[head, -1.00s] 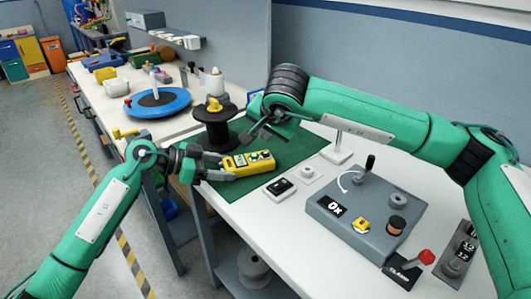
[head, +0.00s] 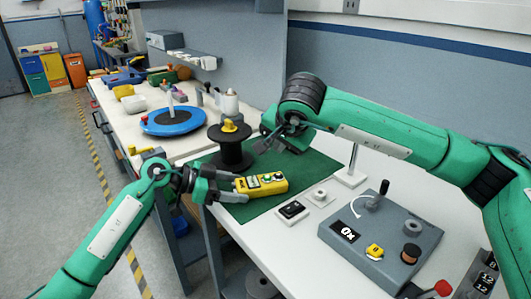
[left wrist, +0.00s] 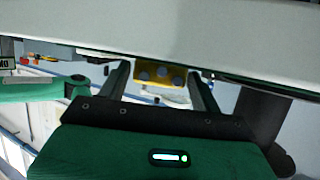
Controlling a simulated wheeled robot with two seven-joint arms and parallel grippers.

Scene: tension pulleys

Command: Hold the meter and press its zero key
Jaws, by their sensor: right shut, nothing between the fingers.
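The yellow meter (head: 262,184) has a small display, a green key and other keys on its top face. It appears to lie flat on the green mat (head: 312,172), near the mat's left side. My left gripper (head: 232,188) is at the meter's left end, one finger on each side. In the left wrist view the meter's yellow end (left wrist: 161,75) shows between the fingers (left wrist: 160,82), with narrow gaps beside it. My right gripper (head: 262,146) is shut and empty, in the air above and behind the meter. The key markings are too small to read.
A black spool (head: 232,155) with a yellow top stands just behind the meter. A black switch box (head: 292,210) and a white ring (head: 319,196) are right of it. A grey console (head: 380,235) and a white stand (head: 350,176) fill the right side.

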